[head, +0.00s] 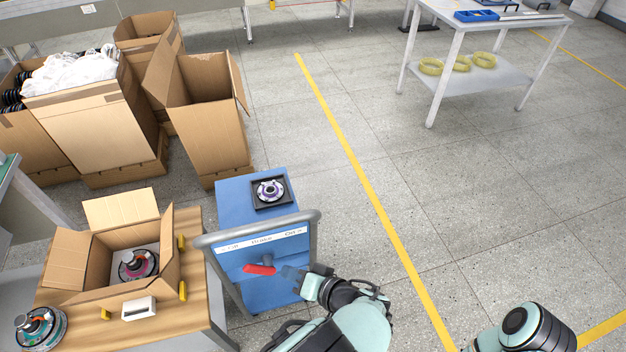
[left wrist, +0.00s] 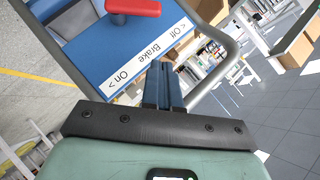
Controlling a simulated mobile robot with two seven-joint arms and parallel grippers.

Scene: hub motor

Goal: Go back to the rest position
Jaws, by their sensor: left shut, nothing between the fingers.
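My left gripper (head: 291,273) is shut and empty, just right of the red brake lever (head: 259,269) on the blue cart (head: 233,204). In the left wrist view its closed fingers (left wrist: 163,84) point at the cart's label panel, which reads Off, Brake, On. The red lever also shows there (left wrist: 133,7), beyond the fingertips and apart from them. Part of my right arm (head: 525,330) shows at the bottom right in the head view; its gripper is out of view.
The cart's grey handle (head: 315,217) rises close to my left gripper. A hub motor (head: 270,190) sits in a black tray on the cart. A wooden table (head: 200,318) with an open carton (head: 70,258) stands left. The floor right of the cart is clear.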

